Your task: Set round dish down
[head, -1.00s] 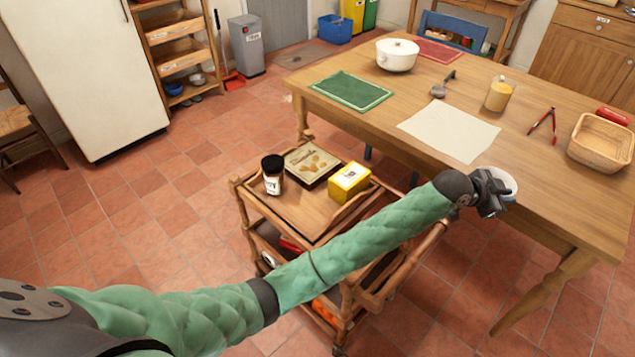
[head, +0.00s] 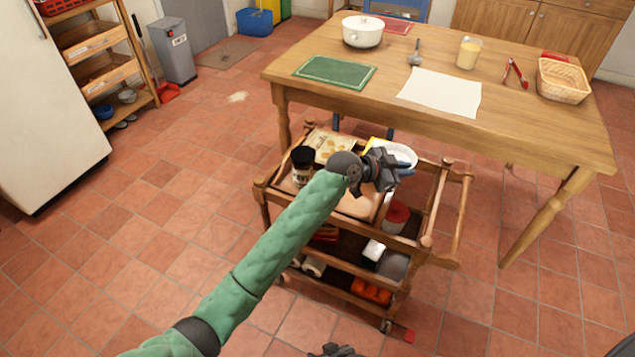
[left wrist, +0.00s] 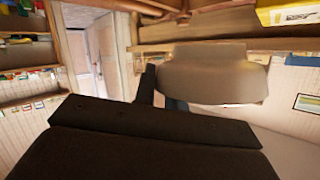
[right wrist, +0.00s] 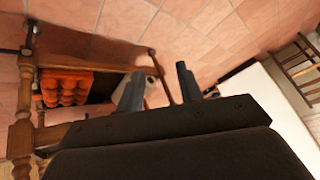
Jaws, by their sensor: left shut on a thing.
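My left gripper (head: 385,172) is shut on the round dish (head: 402,154), a pale shallow bowl. In the head view the dish overlaps the right part of the trolley's top; its height above it cannot be told. It also shows, seen from close by, in the left wrist view (left wrist: 212,78). The gripper hides part of the dish and most of a yellow box (head: 372,144). My right gripper (head: 335,352) is barely in view at the bottom edge of the head view; its fingers (right wrist: 160,75) are apart and empty in the right wrist view.
The wooden trolley (head: 448,205) carries a dark-lidded jar (head: 302,165) and a flat picture box (head: 332,146) on top, with several items below. Behind it the table (head: 540,125) holds a white pot (head: 363,32), a green mat (head: 335,71) and a basket (head: 563,82).

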